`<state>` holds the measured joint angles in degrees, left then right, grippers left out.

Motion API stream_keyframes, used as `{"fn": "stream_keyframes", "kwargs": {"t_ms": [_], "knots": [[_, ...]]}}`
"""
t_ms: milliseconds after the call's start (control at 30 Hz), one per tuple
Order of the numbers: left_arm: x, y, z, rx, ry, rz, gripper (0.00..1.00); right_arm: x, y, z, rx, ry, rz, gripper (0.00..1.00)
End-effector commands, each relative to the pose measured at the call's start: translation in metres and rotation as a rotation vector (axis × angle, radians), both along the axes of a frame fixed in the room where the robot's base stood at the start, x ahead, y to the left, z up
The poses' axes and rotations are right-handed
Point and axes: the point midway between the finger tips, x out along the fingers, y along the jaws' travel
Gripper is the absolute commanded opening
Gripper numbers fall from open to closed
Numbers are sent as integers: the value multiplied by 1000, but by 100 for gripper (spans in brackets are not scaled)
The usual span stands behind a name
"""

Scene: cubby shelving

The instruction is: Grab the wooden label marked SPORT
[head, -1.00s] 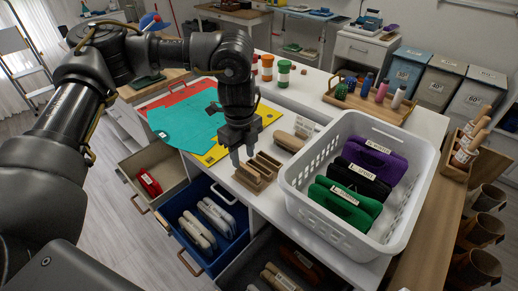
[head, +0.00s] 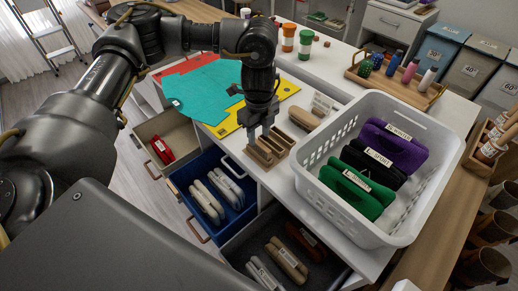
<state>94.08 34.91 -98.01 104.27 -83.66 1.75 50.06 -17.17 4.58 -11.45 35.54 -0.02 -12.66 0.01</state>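A small wooden rack with upright slats (head: 268,150) stands near the left edge of the white worktop. My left gripper (head: 260,137) points down at its back edge, with its fingers apart; I cannot see anything between them. No SPORT lettering is legible on the rack's pieces. A pale strip that seems to read SPORT (head: 379,157) lies on the black folded item (head: 372,167) in the white basket (head: 413,210). My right gripper is not in view.
The basket also holds a purple (head: 395,150) and a green item (head: 350,195). A rounded wooden block (head: 304,118) lies behind the rack. An open blue drawer (head: 213,187) and a dark drawer (head: 262,243) jut out below. A teal sheet (head: 205,95) lies behind left.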

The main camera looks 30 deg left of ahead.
Motion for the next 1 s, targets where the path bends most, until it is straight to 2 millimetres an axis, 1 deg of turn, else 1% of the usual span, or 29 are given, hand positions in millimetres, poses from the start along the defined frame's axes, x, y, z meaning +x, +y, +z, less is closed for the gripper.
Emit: {"fn": "stream_keyframes", "kwargs": {"t_ms": [67,200,333,467,667,900,967,1000], "knots": [[-1,-1,-7,-1,6,0,39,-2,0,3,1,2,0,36],[1,-1,-28,-1,7,1,39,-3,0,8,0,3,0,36],[1,-1,-45,0,5,0,39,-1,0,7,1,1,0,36],[2,-1,-51,0,2,0,39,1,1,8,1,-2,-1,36],[2,-1,-51,0,2,-1,39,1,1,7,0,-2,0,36],[2,-1,-51,1,2,-1,8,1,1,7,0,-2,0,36],[2,-1,-51,1,2,-1,0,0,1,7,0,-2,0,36],[2,-1,-51,1,2,-1,0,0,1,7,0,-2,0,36]]}}
